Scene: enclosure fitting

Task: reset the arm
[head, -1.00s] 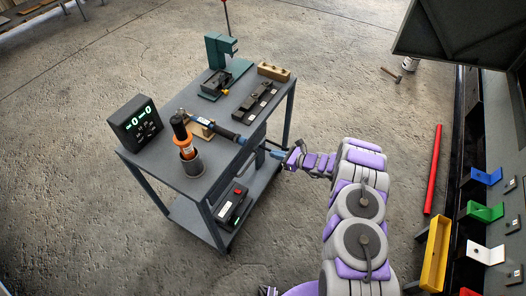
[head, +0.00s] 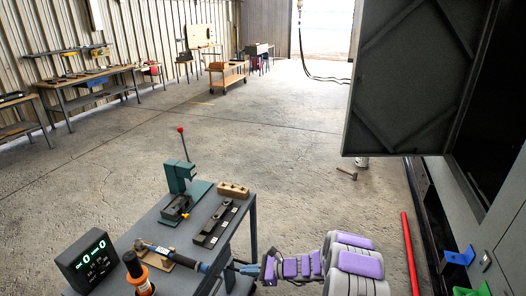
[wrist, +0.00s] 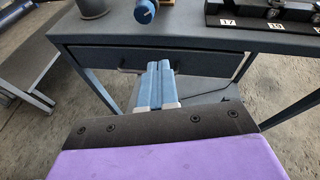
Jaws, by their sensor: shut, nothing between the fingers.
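My arm reaches in from the lower right of the head view. My gripper (head: 243,268) is at the right edge of the grey cart (head: 248,230). In the wrist view the two blue fingers of my gripper (wrist: 158,70) lie together, shut and empty. They point at the cart's drawer front, below the top edge (wrist: 215,43). A blue-handled tool (head: 185,261) lies on the cart top, its end pointing toward my gripper. In the wrist view its blue end (wrist: 145,10) sits above my fingers.
A digital display box (head: 88,261), an orange-and-black tool (head: 137,272), a green press (head: 181,184) and a black numbered fixture (head: 216,223) stand on the cart. A red bar (head: 411,255) and a large open panel (head: 405,80) are at right. Floor beyond the cart is mostly clear.

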